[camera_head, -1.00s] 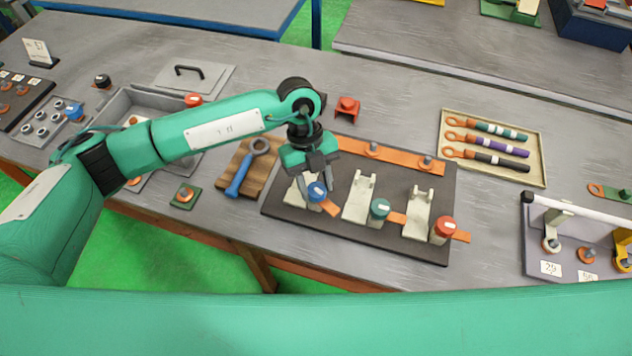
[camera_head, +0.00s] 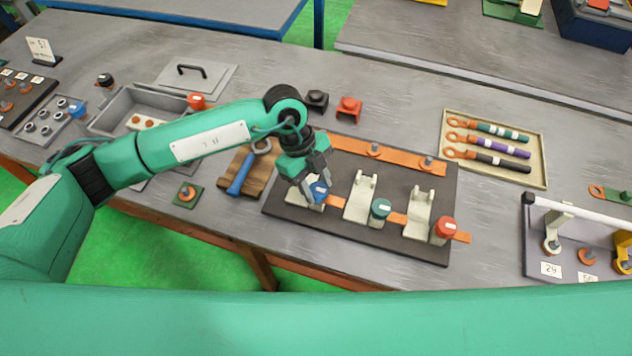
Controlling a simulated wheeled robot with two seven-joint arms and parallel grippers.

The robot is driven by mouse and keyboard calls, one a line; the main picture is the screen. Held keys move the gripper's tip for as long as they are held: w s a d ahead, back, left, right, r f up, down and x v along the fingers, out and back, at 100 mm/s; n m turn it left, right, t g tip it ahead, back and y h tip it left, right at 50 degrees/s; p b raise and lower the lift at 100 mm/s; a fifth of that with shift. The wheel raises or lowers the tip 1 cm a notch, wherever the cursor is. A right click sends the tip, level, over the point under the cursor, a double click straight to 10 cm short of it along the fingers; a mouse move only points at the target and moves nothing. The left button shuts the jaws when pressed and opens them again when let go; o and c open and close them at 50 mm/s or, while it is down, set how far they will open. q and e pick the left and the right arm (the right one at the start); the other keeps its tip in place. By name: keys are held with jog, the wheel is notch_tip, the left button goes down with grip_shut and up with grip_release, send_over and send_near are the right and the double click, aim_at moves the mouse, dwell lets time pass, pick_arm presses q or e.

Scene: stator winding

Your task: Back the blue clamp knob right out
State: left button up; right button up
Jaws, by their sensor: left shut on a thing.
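The blue clamp knob (camera_head: 320,192) is on the leftmost of three pale clamps on the dark board (camera_head: 334,232). My left gripper (camera_head: 318,194) comes down over it and is shut on it; the fingers hide part of the knob. An orange tab (camera_head: 335,203) sticks out to the right of the blue knob. The green knob (camera_head: 381,209) and the red knob (camera_head: 444,228) are on the other two clamps. My right gripper is not in view.
An orange bar (camera_head: 400,158) runs along the board's back. A wrench (camera_head: 240,180) lies on a wooden block at left. A tray (camera_head: 538,170) with several coloured leads is at back right. A white-railed fixture (camera_head: 575,212) stands at far right.

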pick_arm(q)
jog(key=shift+s+a+f, duration=0.1)
jog(key=shift+s+f, duration=0.05)
jog(key=shift+f, duration=0.1)
jog(key=o, duration=1)
jog(key=shift+r, duration=0.1)
jog(key=shift+b+v, duration=1.65)
jog(key=shift+v, duration=5.3)
